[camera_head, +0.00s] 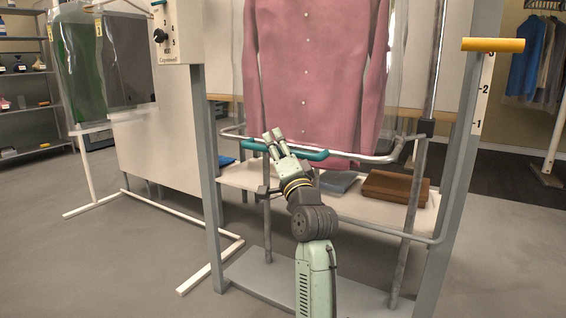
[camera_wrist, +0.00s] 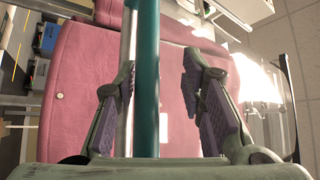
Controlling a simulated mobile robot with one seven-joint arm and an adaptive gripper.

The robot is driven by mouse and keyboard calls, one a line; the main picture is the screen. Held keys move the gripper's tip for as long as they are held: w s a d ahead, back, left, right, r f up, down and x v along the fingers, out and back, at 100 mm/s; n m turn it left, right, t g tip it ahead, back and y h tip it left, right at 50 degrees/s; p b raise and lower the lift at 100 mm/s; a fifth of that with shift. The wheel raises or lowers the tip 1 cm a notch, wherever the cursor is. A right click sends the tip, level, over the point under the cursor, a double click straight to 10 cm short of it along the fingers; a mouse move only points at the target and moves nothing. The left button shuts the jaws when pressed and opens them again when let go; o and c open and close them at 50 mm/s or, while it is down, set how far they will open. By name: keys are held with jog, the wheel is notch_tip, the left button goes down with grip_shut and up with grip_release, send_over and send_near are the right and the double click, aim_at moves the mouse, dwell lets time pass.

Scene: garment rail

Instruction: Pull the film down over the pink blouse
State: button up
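The pink blouse (camera_head: 310,75) hangs upright inside the machine frame and fills much of the wrist view (camera_wrist: 75,90). Clear film (camera_head: 396,75) shows faintly beside the blouse's right edge; its lower edge is hard to make out. A teal handle (camera_head: 312,154) sits on the front of a metal hoop (camera_head: 375,158) near the blouse's hem. My gripper (camera_head: 273,134) is at the handle's left part. In the wrist view the teal handle (camera_wrist: 148,60) runs between my open fingers, nearer the left one, with a gap on the right. I see no grip on it.
A shelf below holds folded brown cloth (camera_head: 395,188) and folded grey-blue cloth (camera_head: 338,181). Grey posts (camera_head: 207,170) flank the frame. A control box (camera_head: 167,32) and bagged garments (camera_head: 80,65) are at left.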

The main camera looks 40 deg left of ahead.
jog(key=b+v, duration=0.1)
jog(key=v, duration=1.1)
jog(key=shift+a+f+b, duration=0.35)
jog(key=shift+f, duration=0.05)
jog(key=shift+s, duration=0.15)
dwell(0.3)
notch_tip(320, 180, up, 8)
jog(key=w+m+h+p, duration=0.1)
jog(key=h+p, duration=0.1)
jog(key=p, duration=2)
notch_tip(320, 180, down, 5)
jog(key=m+h+p, duration=0.2)
jog(key=m+p, duration=0.1)
jog(key=p, duration=0.8)
jog(key=p+x, duration=0.1)
jog(key=x, duration=0.9)
jog(key=shift+s+a+p, duration=0.2)
jog(key=shift+s+p, duration=0.1)
jog(key=shift+p, duration=0.1)
